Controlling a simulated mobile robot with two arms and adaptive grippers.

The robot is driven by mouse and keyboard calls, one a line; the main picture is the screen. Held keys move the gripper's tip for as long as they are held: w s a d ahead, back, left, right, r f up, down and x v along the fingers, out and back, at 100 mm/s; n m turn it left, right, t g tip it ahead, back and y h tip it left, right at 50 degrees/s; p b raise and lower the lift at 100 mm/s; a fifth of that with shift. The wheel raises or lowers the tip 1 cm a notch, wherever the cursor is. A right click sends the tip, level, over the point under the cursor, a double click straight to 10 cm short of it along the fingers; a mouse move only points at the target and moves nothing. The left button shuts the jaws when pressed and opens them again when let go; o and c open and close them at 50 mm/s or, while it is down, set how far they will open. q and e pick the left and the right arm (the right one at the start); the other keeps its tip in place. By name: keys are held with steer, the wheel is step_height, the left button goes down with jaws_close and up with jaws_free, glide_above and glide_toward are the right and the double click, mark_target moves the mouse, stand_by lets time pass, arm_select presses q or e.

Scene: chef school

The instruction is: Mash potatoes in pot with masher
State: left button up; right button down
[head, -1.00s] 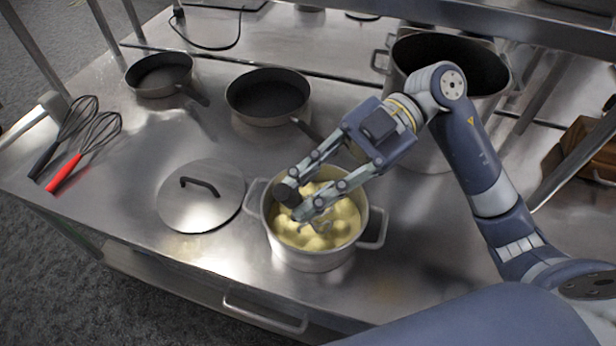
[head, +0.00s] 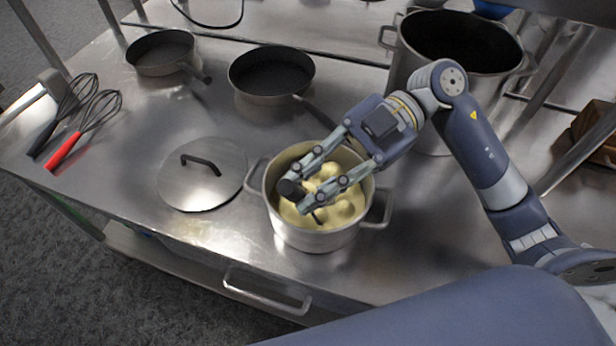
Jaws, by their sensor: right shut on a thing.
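A steel pot (head: 305,239) with two side handles stands near the front edge of the steel counter. Yellow potatoes (head: 343,210) lie in it, several still in rounded lumps. My right gripper (head: 307,197) reaches in from the right over the pot opening. It is shut on the masher (head: 289,189), of which the dark handle end shows at the fingertips. The masher's lower part is mostly hidden by the fingers and the potatoes. My left gripper is not in view.
A round steel lid (head: 203,187) lies left of the pot. Two dark pans (head: 271,75) (head: 161,52) stand behind. A large stockpot (head: 407,75) is at back right. Red and black whisks (head: 66,148) (head: 45,135) lie at the left. Counter between whisks and lid is clear.

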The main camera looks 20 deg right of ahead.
stand_by(0.5)
steer(key=r+p, duration=0.1)
steer(key=w+d+r+p, duration=0.1)
steer(key=d+r+p, duration=0.1)
steer(key=r+p, duration=0.1)
steer(key=shift+w+d, duration=0.25)
steer(key=shift+w, duration=0.05)
steer(key=shift+f, duration=0.1)
step_height(320, 180, down, 4)
steer(key=shift+f+b, duration=0.1)
steer(key=shift+b, duration=1.05)
